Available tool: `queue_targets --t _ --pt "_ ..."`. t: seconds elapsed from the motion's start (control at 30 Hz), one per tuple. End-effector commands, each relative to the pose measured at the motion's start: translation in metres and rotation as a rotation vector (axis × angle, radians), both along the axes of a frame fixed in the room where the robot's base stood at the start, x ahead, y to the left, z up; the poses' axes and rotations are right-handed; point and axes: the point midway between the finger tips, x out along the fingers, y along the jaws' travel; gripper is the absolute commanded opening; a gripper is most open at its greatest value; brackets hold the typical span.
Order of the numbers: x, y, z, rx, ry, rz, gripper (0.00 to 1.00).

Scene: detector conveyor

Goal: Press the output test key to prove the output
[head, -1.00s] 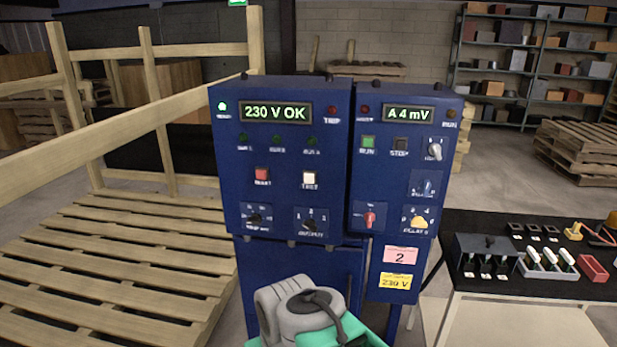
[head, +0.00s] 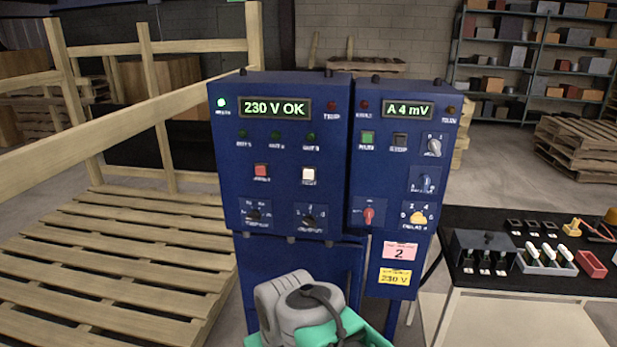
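The blue detector cabinet (head: 230,200) stands in the middle of the head view. Its left panel display (head: 275,109) reads 230 V OK, and a green lamp (head: 221,103) at its upper left is lit. The white test key (head: 308,175) sits on the left panel, right of a red key (head: 261,172). Below them are two dark rotary knobs, the right one (head: 310,219) under the white key. My arm shows at the bottom centre, below the panel and apart from the keys. My gripper's fingers cannot be made out.
The right panel (head: 385,160) shows A 4 mV and has green and dark keys, a red knob (head: 369,215) and a yellow knob (head: 418,217). A black-topped table (head: 470,222) with trays stands at right. Wooden pallets (head: 120,265) lie at left.

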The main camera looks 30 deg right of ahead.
Motion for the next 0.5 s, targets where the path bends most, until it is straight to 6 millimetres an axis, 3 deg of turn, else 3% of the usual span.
queue_targets --t 0.17,0.5 --pt "0.0000 0.0000 0.0000 0.000 0.000 0.000 0.00" --pt "0.0000 0.0000 0.0000 0.000 0.000 0.000 0.00"
